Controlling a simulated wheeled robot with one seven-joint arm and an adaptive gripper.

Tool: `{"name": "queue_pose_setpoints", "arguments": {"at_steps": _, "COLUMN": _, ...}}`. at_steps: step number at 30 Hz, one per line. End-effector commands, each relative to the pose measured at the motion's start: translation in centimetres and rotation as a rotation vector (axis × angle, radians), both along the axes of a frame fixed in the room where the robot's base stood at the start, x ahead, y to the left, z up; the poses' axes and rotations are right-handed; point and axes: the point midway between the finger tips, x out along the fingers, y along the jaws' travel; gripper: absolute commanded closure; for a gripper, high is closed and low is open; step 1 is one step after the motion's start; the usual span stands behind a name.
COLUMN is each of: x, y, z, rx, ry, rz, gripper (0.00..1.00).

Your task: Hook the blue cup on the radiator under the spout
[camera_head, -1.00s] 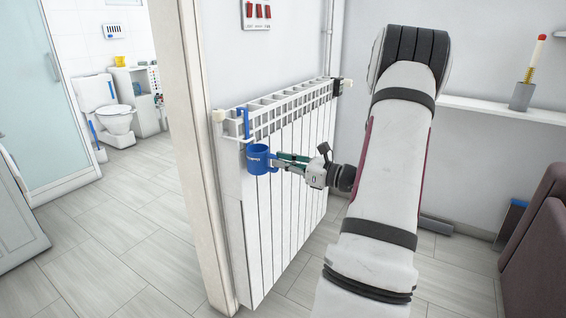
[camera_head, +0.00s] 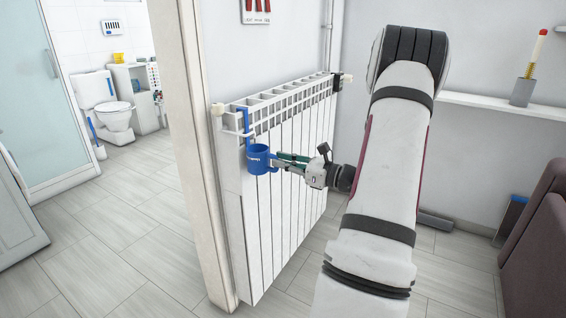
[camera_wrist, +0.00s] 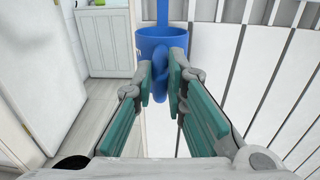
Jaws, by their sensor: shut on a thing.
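The blue cup (camera_head: 262,159) hangs upright at the near end of the white radiator (camera_head: 285,190), in front of its face. A thin blue hook strip (camera_head: 246,122) rises from the cup to the radiator's top bars; I cannot tell whether it bears on a bar. My gripper (camera_head: 281,163) is shut on the cup's handle, from the right. In the wrist view the cup (camera_wrist: 162,38) is ahead, its handle (camera_wrist: 160,84) between the green finger pads (camera_wrist: 161,82). A white knob (camera_head: 217,109) sits at the radiator's top corner, left of the strip. I cannot identify a spout.
A door frame (camera_head: 185,130) stands close left of the radiator, with a bathroom and toilet (camera_head: 112,115) beyond. A white shelf (camera_head: 480,106) and a brown sofa (camera_head: 540,250) are on the right. The tiled floor (camera_head: 130,245) at left is clear.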

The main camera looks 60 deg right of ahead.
Motion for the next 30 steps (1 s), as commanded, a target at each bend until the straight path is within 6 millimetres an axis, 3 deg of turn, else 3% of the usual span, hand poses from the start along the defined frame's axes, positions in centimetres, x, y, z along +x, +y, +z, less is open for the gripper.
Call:
{"name": "queue_pose_setpoints", "arguments": {"at_steps": 5, "x": 0.01, "y": 0.0, "z": -0.35, "rx": 0.0, "ry": -0.001, "rz": 0.0, "gripper": 1.0}}
{"name": "queue_pose_setpoints", "arguments": {"at_steps": 6, "x": 0.01, "y": 0.0, "z": -0.35, "rx": 0.0, "ry": -0.001, "rz": 0.0, "gripper": 0.83}}
{"name": "queue_pose_setpoints", "arguments": {"at_steps": 9, "x": 0.0, "y": 0.0, "z": -0.31, "rx": 0.0, "ry": -0.001, "rz": 0.0, "gripper": 0.64}}
{"name": "queue_pose_setpoints", "arguments": {"at_steps": 15, "x": 0.0, "y": 0.0, "z": -0.31, "rx": 0.0, "ry": 0.0, "rz": 0.0, "gripper": 0.64}}
{"name": "queue_pose_setpoints", "arguments": {"at_steps": 18, "x": -0.01, "y": 0.0, "z": -0.35, "rx": 0.0, "ry": 0.001, "rz": 0.0, "gripper": 0.44}}
{"name": "queue_pose_setpoints", "arguments": {"at_steps": 30, "x": -0.29, "y": -0.03, "z": -0.32, "rx": 0.001, "ry": 0.001, "rz": 0.0, "gripper": 0.44}}
